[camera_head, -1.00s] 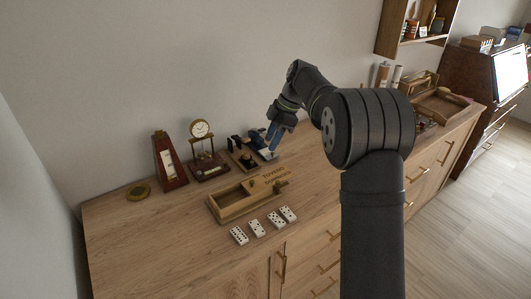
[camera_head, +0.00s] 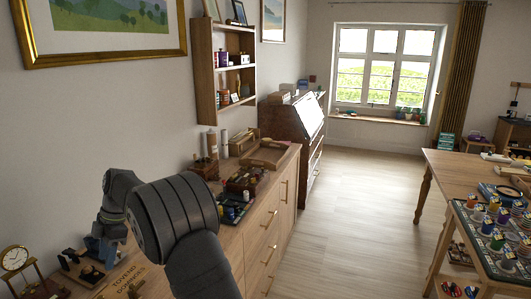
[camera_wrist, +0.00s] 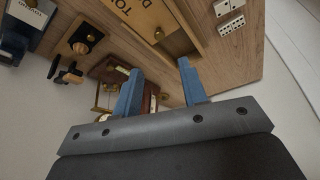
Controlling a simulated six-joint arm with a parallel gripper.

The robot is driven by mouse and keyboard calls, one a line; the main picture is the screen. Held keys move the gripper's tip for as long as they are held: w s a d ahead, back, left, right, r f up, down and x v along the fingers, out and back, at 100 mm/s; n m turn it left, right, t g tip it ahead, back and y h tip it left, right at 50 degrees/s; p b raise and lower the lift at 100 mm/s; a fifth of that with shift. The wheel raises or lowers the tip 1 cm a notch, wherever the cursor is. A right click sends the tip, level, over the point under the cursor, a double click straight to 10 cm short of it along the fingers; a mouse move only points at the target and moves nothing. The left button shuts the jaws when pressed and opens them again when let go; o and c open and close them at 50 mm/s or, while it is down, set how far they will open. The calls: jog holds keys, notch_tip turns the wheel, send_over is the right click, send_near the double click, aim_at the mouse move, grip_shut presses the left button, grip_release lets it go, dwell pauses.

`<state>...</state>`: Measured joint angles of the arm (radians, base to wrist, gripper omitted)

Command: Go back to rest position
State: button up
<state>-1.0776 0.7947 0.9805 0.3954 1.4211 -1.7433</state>
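My gripper (camera_wrist: 160,80) shows in the wrist view as two blue fingers held apart, with nothing between them. In the head view my gripper (camera_head: 104,250) is low at the left, partly hidden by my dark arm, over the wooden sideboard (camera_head: 232,238). In the wrist view it hangs near a wooden dominoes box (camera_wrist: 165,20), which also shows in the head view (camera_head: 130,276), cut off by the lower edge. Two white dominoes (camera_wrist: 230,15) lie beside the box in the wrist view.
A gold clock (camera_head: 15,258) stands at the left of the sideboard. Wooden trays and boxes (camera_head: 265,158) sit farther along it, below a wall shelf (camera_head: 222,75). A table (camera_head: 480,172) and a rack of coloured pots (camera_head: 490,245) stand at the right. The floor (camera_head: 350,220) between is clear.

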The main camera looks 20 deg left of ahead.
jog(key=x, duration=1.1)
jog(key=shift+s+f, duration=0.1)
jog(key=shift+f, duration=0.15)
jog(key=shift+r, duration=0.1)
jog(key=v, duration=1.7)
jog(key=x, duration=1.7)
jog(key=shift+f, duration=0.25)
jog(key=s, duration=1.1)
jog(key=shift+s+r, duration=0.15)
jog(key=shift+r, duration=0.2)
notch_tip(320, 180, up, 16)
send_over(100, 297)
jog(key=s+d, duration=0.3)
jog(key=s, duration=0.1)
jog(key=shift+w+d+f+n+t+y, duration=0.3)
jog(key=shift+w+d+n, duration=0.15)
jog(key=shift+w+n, duration=0.15)
jog(key=shift+w+d+f+n+t+y, duration=0.3)
jog(key=shift+w+d+n, duration=0.1)
jog(key=shift+w+n, duration=0.2)
jog(key=shift+w+d+f+n+t+y, duration=0.2)
jog(key=shift+w+d+f+n+y, duration=0.1)
jog(key=shift+w+d+n, duration=0.3)
